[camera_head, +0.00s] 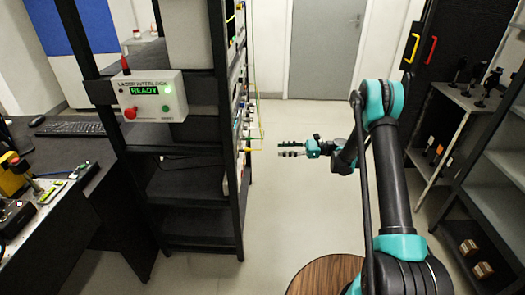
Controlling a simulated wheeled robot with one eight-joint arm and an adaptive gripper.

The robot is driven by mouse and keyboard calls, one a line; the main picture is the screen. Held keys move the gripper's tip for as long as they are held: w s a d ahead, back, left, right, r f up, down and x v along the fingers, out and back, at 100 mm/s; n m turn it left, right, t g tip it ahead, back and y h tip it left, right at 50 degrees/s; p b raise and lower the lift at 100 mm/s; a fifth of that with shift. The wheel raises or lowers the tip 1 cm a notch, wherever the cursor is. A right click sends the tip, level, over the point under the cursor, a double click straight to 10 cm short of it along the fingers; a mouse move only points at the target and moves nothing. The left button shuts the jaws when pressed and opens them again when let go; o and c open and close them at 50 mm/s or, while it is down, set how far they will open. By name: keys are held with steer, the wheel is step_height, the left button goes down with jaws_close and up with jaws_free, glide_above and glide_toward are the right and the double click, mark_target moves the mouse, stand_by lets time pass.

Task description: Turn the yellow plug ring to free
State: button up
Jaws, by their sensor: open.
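My gripper (281,149) is open and empty in the head view, pointing left at the cabled side of the black rack (190,185). A visible gap of floor lies between the fingertips and that side. A small yellow part (242,150) shows at the rack's cabled edge, about level with the gripper, with a thin yellow cable by it. It is too small and too edge-on for me to tell whether it is the plug ring or how it is turned. The socket faces are hidden by the rack's angle.
A laser interlock box (150,97) with a green READY display hangs on the rack. Loose cables (257,95) loop out from the rack's side. A round wooden top (325,277) stands at the bottom. Shelves (495,190) stand at right. The floor between is clear.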

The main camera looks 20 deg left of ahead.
mark_target(248, 150)
steer(key=x, duration=1.6)
steer(key=shift+a+f, duration=0.1)
steer(key=shift+a, duration=0.05)
jaws_close()
